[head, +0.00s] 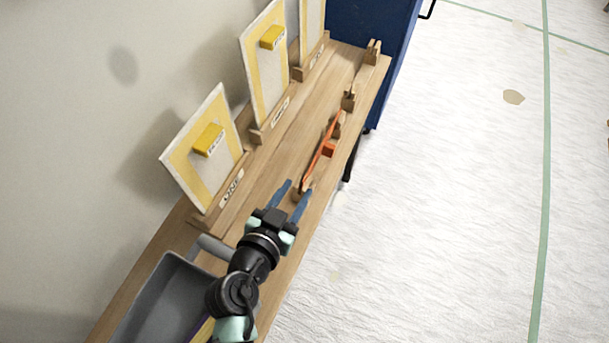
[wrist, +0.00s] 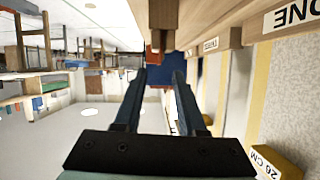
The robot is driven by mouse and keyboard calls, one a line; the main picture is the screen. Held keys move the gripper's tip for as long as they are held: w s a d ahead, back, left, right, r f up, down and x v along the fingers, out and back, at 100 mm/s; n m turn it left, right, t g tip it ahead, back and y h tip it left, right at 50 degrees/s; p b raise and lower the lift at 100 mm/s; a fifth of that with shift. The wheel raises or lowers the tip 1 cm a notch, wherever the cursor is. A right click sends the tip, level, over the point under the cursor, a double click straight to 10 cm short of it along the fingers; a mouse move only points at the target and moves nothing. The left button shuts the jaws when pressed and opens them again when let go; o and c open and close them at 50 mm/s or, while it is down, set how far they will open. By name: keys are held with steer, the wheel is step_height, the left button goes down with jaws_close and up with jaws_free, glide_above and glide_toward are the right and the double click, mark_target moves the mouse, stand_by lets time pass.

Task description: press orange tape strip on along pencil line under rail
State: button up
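The orange tape strip (head: 318,162) lies lengthwise across small wooden holders (head: 307,188) near the bench's right edge, with a small orange block (head: 328,149) at its middle. My gripper (head: 297,187) is open and empty, its two blue fingers apart, just short of the strip's near end. In the wrist view my gripper (wrist: 159,72) also shows its fingers apart, with a small reddish-orange piece (wrist: 152,58) beyond them. Three upright boards stand along the wall side; the nearest (head: 203,150), behind the label ONE (head: 232,187), bears yellow bands and a yellow block (head: 208,139). I cannot make out a pencil line or rail.
A grey tray (head: 157,296) sits on the near end of the wooden bench (head: 285,150), beside my arm. The middle board (head: 265,72) and far board stand further along. A dark blue cabinet (head: 372,25) is beyond the bench. The floor at right is clear.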

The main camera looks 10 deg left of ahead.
mark_target(315, 161)
steer(key=b+x, duration=0.1)
steer(key=x, duration=1)
steer(key=shift+w+d, duration=0.1)
steer(key=shift+w, duration=0.2)
jaws_close()
steer(key=shift+r+p, duration=2.45)
steer(key=shift+r, duration=1.05)
steer(key=shift+s, duration=0.1)
